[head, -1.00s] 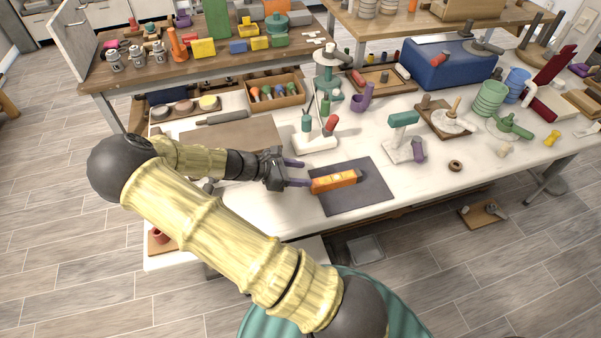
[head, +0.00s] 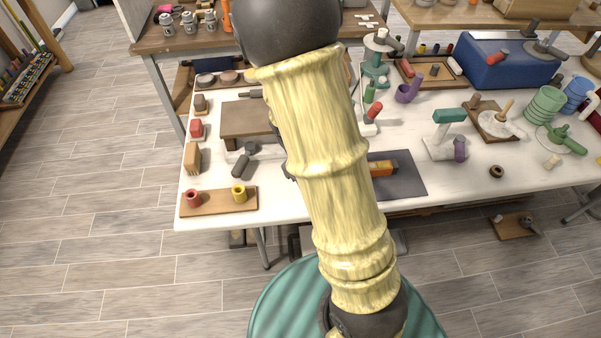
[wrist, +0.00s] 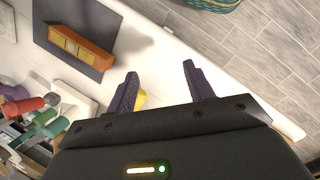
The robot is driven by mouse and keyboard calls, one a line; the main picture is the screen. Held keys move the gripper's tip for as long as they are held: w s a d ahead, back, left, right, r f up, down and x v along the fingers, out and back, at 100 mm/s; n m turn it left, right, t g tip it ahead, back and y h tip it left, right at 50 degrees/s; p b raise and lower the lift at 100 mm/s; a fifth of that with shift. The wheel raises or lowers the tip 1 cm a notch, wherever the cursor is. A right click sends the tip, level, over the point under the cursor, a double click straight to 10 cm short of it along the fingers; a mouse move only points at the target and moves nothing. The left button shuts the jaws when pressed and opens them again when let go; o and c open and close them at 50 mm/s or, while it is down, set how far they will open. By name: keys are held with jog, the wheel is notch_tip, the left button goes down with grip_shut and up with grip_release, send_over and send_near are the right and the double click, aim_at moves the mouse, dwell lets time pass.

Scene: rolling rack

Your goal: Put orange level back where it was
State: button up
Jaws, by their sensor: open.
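The orange level (head: 382,168) lies on the dark grey mat (head: 408,187) near the front edge of the white table. My arm hides its left end in the head view. In the wrist view the whole orange level (wrist: 80,48) shows on the mat (wrist: 62,14), to the left of my gripper. My gripper (wrist: 160,74) is open, its two purple fingers apart with nothing held between them. A small yellow thing shows partly behind the left finger. In the head view my arm hides the gripper.
A board with a red cup (head: 193,198) and a yellow cup (head: 239,192) lies at the table's front left corner. A brown board (head: 246,118) lies behind it. A white stand with a green top (head: 450,116) is right of the mat. Bare tabletop lies between mat and ring (head: 496,171).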

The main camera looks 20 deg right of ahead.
jog(key=s+a+r+m+t+y, duration=0.3)
jog(key=s+a+r+m+t, duration=0.1)
jog(key=r, duration=0.5)
jog(key=shift+a+m, duration=0.55)
jog(key=shift+m, duration=0.35)
jog(key=p+v, duration=0.2)
jog(key=w+p+v, duration=0.1)
jog(key=p+v, duration=0.2)
jog(key=shift+w+r+p, duration=0.1)
jog(key=shift+r+p, duration=0.2)
jog(key=shift+r, duration=0.05)
